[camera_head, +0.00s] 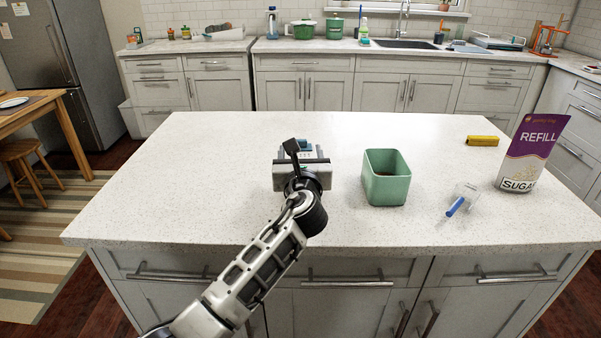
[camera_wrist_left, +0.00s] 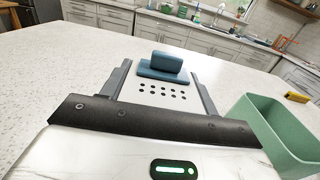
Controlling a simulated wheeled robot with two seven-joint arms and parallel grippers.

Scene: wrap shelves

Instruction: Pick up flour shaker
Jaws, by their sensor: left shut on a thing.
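The flour shaker (camera_wrist_left: 163,92) shows in the left wrist view as a white top with several dark holes and a raised blue part at its far end. It sits between the two fingers of my left gripper (camera_head: 301,163), which is shut on it. In the head view, only a bit of the blue part of the shaker (camera_head: 304,145) shows past the gripper, over the middle of the island. The gripper and wrist hide the rest of it. I cannot tell whether its base touches the counter. My right gripper is not in view.
A green open container (camera_head: 386,189) stands just right of my left gripper. Farther right are a clear item with a blue handle (camera_head: 456,206), a yellow block (camera_head: 482,141) and a purple sugar refill bag (camera_head: 530,153). The left of the island counter (camera_head: 190,190) is clear.

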